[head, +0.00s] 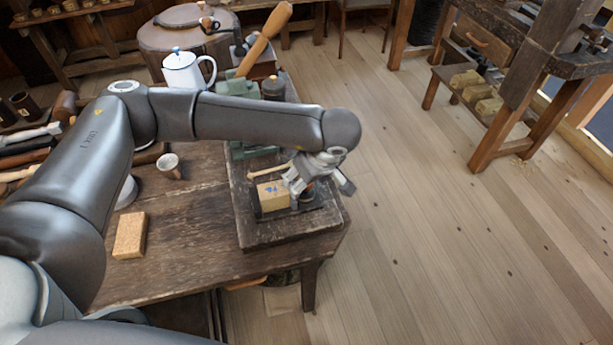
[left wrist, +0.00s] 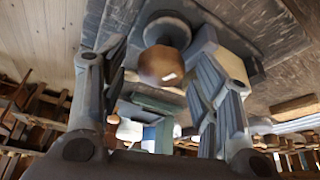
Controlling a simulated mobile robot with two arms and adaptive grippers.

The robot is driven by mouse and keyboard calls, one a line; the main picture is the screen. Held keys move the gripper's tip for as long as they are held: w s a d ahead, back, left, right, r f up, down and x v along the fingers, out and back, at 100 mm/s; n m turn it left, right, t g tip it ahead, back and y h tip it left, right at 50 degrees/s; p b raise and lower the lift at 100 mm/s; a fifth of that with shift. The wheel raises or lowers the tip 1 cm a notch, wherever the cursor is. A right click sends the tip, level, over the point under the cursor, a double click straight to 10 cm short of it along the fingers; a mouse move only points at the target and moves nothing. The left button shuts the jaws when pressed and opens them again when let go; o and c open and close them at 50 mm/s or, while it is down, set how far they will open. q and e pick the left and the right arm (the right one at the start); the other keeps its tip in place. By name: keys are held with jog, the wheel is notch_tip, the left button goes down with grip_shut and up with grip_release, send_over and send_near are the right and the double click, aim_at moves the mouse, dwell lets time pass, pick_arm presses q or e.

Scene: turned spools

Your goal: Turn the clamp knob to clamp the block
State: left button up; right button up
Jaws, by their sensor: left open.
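In the left wrist view, the block (left wrist: 232,66) is partly behind the right finger. The clamp knob (left wrist: 161,66) is brown and rounded, on a dark round base. My left gripper (head: 322,188) is right of the block and reaches down at the fixture. In the left wrist view, my left gripper (left wrist: 160,62) is open, with a finger on each side of the knob and gaps between. In the head view the knob is mostly hidden by the gripper.
A wooden mallet or handle (head: 266,38), a white enamel pot (head: 186,70) and a green metal vise part stand behind my arm. A cork-like brick (head: 130,235) and small cup (head: 169,166) are on the bench (head: 190,250).

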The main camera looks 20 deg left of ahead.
pick_arm(q)
jog(key=v, duration=0.8)
dwell(0.5)
